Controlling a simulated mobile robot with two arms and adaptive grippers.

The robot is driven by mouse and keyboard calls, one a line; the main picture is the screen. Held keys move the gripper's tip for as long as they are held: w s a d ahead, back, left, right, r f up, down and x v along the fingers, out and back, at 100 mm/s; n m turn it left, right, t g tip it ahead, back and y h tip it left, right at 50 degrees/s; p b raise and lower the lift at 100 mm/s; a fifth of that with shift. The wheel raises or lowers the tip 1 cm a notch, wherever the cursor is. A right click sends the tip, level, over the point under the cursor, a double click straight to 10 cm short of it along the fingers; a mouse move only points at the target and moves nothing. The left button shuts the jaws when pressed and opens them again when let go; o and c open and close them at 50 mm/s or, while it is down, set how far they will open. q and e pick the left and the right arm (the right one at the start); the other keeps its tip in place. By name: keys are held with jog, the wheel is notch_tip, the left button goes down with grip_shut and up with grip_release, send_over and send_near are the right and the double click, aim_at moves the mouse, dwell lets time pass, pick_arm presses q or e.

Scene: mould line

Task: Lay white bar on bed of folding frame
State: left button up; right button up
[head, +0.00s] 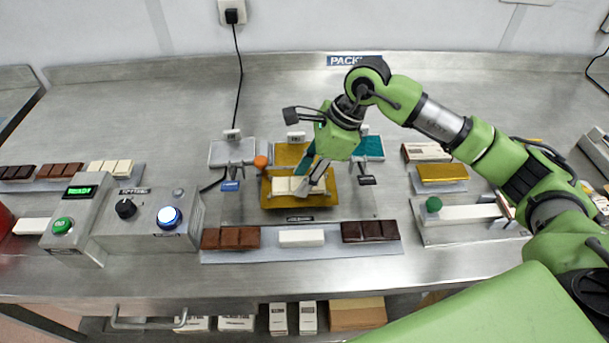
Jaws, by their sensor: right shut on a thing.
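My right gripper (312,184) is shut on a white bar (285,185). The bar is low over the gold sheet (300,201) on the bed of the folding frame. I cannot tell whether the bar touches the sheet. The gripper hides the bar's right part. The frame has an orange knob (260,162) at its back left, with a blue tab (230,186) to the left and a black tab (367,180) to the right. My left gripper is not in view.
In front, a tray (216,257) holds a brown bar, another white bar (302,238) and a dark bar. Silver (223,155), gold (289,153) and teal (373,147) sheets lie behind. A control box (150,218) stands left; a green-knobbed fixture (450,235) stands right.

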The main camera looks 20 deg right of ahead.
jog(key=shift+f+b, duration=0.1)
jog(key=shift+b, duration=0.25)
dwell(0.5)
dwell(0.3)
jog(key=o, duration=1.2)
